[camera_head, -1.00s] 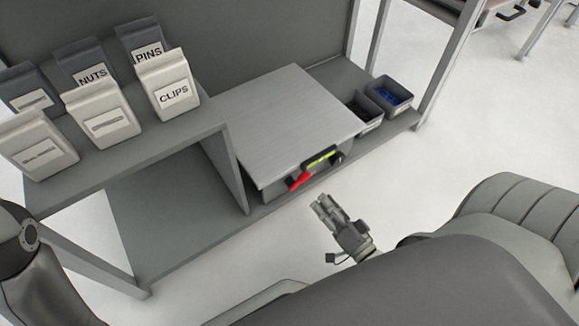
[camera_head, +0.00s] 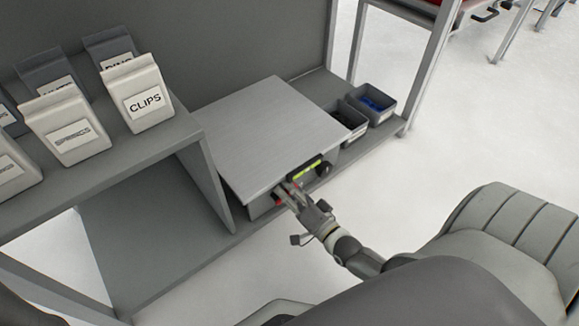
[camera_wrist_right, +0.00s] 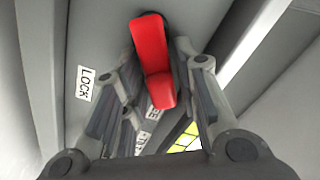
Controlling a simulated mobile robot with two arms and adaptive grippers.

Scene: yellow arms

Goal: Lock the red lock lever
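The red lock lever (camera_wrist_right: 150,55) is on the grey front of a box, beside a white LOCK label (camera_wrist_right: 85,84) in the right wrist view. In the head view only a small red part of the lever (camera_head: 278,201) shows behind my right fingers. My right gripper (camera_head: 287,191) is at the box front. In the right wrist view my right gripper (camera_wrist_right: 155,75) is open, with one finger on each side of the lever. I cannot tell whether a finger touches it. My left gripper is not in view.
The box's wide light-grey lid (camera_head: 270,125) juts over its front. A yellow-green strip (camera_head: 307,170) and a black knob (camera_head: 323,170) are right of the lever. Small bins (camera_head: 370,108) stand at right. A shelf (camera_head: 165,140) with labelled containers is at left. Open floor lies right.

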